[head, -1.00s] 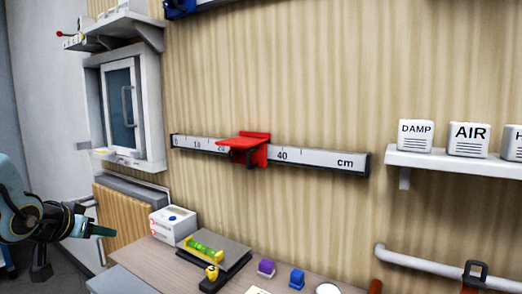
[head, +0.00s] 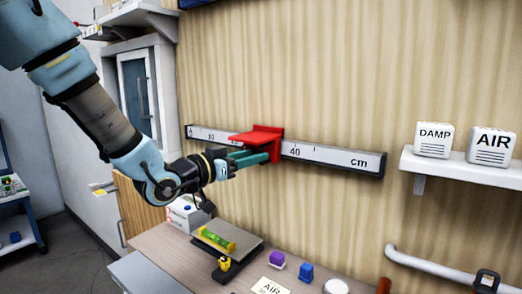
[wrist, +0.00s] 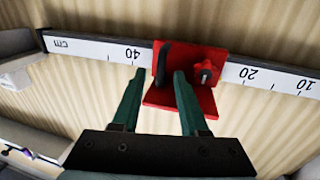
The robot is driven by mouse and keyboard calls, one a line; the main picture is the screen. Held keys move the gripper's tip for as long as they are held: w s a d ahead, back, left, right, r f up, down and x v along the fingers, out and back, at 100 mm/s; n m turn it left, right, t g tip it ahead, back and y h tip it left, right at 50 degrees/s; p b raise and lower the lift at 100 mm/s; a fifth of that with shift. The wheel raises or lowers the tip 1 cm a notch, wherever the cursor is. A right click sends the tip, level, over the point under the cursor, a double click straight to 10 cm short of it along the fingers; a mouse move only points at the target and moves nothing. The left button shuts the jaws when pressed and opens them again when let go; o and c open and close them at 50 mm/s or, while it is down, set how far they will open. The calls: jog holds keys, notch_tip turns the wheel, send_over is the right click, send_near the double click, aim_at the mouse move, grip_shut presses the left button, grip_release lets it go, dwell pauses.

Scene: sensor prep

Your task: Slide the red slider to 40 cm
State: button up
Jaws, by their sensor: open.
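The red slider (head: 262,137) sits on the white ruler rail (head: 335,154) on the wall, just short of the 40 mark. In the wrist view, the red slider (wrist: 205,97) has a black handle (wrist: 163,62) and a red star-shaped knob (wrist: 206,70). The ruler rail (wrist: 95,49) looks upside down there, with 40 left of the slider and 20 right. My gripper (head: 262,156) is open at the slider's underside. In the wrist view, my gripper (wrist: 159,74) has its green fingertips on either side of the black handle; I cannot tell whether they touch it.
Below is a desk (head: 185,247) with a dark plate carrying a green level (head: 216,238), a white box, and purple and blue blocks. A shelf (head: 465,170) with labelled white boxes stands out at the right. A wall cabinet (head: 135,90) is at the left, behind my arm.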

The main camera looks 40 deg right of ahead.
jog(key=shift+w+d+p, duration=0.1)
jog(key=shift+d+p, duration=0.2)
jog(key=shift+d, duration=1.15)
grip_shut()
dwell(0.4)
